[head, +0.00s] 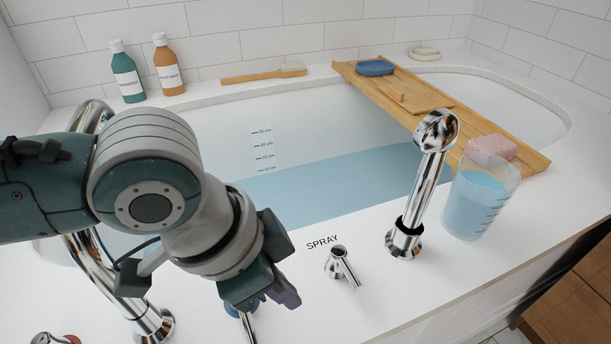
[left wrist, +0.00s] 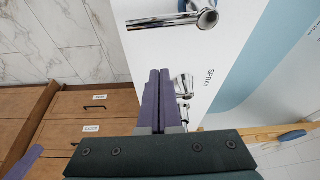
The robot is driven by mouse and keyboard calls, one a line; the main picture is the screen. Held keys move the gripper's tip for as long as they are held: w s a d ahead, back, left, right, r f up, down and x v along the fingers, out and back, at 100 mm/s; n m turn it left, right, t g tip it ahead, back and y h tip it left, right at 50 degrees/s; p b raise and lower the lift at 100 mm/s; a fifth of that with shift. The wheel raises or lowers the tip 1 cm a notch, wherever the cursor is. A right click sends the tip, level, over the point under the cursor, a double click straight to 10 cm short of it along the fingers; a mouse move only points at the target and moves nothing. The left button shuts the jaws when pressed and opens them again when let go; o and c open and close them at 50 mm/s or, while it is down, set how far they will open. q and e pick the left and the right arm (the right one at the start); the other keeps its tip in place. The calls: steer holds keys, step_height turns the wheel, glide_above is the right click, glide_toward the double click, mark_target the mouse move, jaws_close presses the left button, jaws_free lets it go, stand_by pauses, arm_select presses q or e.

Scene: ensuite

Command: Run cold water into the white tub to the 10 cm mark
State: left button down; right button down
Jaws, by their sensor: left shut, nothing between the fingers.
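The white tub (head: 310,115) holds pale blue water (head: 340,180). My left gripper is shut and empty, beside this tap. A purple tip, probably my right gripper (left wrist: 20,162), shows in the left wrist view.
The SPRAY lever (head: 341,265) and hand shower (head: 432,180) stand right of my gripper. A jug of blue water (head: 478,205) is on the right rim. A wooden caddy (head: 410,95) spans the tub. Bottles (head: 127,72) stand at the back left.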

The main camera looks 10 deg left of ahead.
mark_target(249, 322)
arm_select(q)
steer(key=shift+f, duration=0.85)
steer(key=s+a, duration=0.2)
steer(key=shift+a+f, duration=0.1)
steer(key=shift+a, duration=0.3)
arm_select(e)
steer(key=shift+f, duration=0.55)
arm_select(q)
steer(key=shift+s+a+r+p, duration=0.2)
steer(key=shift+s+a+p, duration=0.1)
steer(key=shift+p, duration=0.35)
steer(key=shift+s+a+p, duration=0.15)
steer(key=shift+p, duration=0.2)
steer(key=shift+f, duration=0.3)
arm_select(e)
step_height(249, 322, up, 2)
arm_select(q)
steer(key=shift+r, duration=0.1)
arm_select(e)
steer(key=shift+d+r, duration=0.1)
